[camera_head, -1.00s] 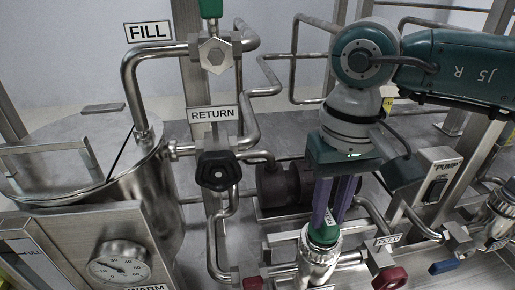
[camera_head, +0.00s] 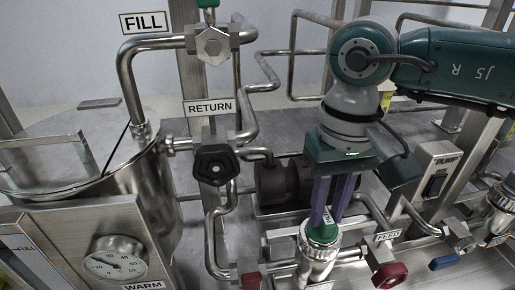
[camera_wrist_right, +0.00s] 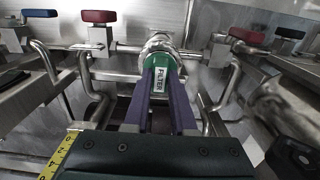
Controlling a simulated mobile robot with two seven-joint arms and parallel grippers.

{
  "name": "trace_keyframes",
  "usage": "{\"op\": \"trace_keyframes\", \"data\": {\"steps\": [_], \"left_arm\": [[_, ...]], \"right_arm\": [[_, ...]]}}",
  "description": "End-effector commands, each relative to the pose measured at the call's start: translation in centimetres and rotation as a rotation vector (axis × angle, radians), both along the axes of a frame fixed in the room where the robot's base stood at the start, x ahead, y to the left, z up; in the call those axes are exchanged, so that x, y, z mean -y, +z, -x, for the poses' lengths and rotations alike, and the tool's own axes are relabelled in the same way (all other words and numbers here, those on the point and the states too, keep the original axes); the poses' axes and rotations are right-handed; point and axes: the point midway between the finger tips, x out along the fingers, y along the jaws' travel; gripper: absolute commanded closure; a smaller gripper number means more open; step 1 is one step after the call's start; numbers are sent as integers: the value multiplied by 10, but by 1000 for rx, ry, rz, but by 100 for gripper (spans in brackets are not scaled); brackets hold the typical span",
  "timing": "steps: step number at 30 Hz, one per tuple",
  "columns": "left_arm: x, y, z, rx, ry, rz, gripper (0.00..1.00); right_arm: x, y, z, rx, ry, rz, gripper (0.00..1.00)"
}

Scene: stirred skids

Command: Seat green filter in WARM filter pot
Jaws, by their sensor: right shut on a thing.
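The green filter (camera_head: 323,232) is at the mouth of a steel filter pot (camera_head: 317,262), with its green top showing above the rim. How deep it sits is hidden. My right gripper (camera_head: 325,218) points down with its purple fingers shut on the filter. In the right wrist view, the filter (camera_wrist_right: 163,66) carries a white FILTER label between the fingers, and its far end meets the round pot mouth (camera_wrist_right: 159,42). The tag below this pot is cut off and I cannot read it. My left gripper is not in view.
A second pot (camera_head: 505,205) stands at the right edge. A red-handled valve (camera_head: 389,275) by the FEED sign and a blue handle (camera_head: 444,262) are close to the right. A black RETURN knob (camera_head: 215,165) and a steel tank (camera_head: 80,150) stand left. A WARM sign (camera_head: 143,286) is below the gauge.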

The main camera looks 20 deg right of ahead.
Motion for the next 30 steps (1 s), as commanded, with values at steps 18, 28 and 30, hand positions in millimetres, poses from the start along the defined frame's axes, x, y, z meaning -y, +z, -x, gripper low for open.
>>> {"op": "trace_keyframes", "data": {"steps": [18,28,30], "left_arm": [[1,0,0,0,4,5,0],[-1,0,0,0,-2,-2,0],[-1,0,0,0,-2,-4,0]], "right_arm": [[0,0,0,0,0,0,41],[0,0,0,0,0,0,21],[0,0,0,0,0,0,21]]}}
